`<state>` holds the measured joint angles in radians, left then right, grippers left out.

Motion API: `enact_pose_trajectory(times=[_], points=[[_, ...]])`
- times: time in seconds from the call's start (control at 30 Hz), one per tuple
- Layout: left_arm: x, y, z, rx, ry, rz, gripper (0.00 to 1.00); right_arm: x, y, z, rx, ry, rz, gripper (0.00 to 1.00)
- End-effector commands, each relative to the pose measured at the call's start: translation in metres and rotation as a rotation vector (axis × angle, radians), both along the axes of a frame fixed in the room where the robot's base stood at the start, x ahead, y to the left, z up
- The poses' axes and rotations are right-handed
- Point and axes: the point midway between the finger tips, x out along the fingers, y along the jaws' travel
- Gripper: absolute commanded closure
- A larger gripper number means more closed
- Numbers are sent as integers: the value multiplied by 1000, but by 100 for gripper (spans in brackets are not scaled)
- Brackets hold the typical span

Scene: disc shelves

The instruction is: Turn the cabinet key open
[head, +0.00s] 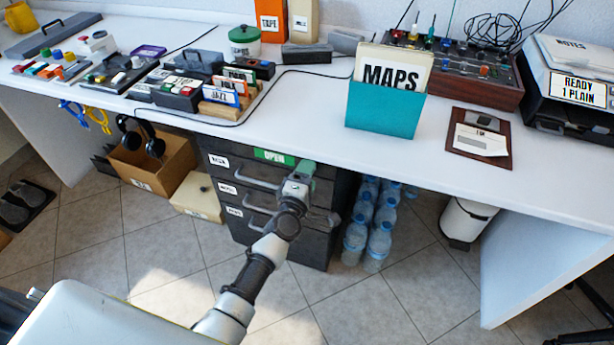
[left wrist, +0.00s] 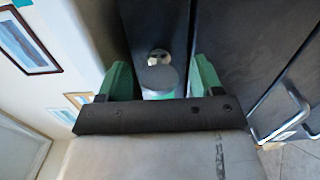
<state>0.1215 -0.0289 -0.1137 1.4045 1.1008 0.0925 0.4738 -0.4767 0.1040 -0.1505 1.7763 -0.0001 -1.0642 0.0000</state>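The dark cabinet (head: 285,240) stands under the table, with several labelled drawers and a green OPEN sign (head: 274,156) at its top. My left gripper (head: 303,168) is at the cabinet's upper right corner and hides the lock there. In the left wrist view, the key's round grey head (left wrist: 158,78) sits in front of a metal lock (left wrist: 159,56) on the dark front. The green fingertips of my left gripper (left wrist: 160,80) stand open on either side of the key, with gaps showing. My right gripper is not in view.
The white table (head: 310,130) overhangs the cabinet closely. Drawer handles (head: 262,203) stick out beside my arm. Water bottles (head: 368,225) stand right of the cabinet; a cardboard box (head: 150,168) and a cream box (head: 197,197) stand left. The tiled floor in front is clear.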

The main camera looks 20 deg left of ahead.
Motion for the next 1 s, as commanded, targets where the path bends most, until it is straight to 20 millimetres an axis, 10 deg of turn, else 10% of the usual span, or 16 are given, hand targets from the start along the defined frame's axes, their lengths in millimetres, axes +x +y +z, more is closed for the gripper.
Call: enact_pose_trajectory(times=[0.27,0.7,1.0], points=[[-7,0,0,1,0,0,34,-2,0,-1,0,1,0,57],[-89,3,0,1,2,-1,34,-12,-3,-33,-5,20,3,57],[-108,4,0,1,0,1,34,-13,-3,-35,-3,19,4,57]])
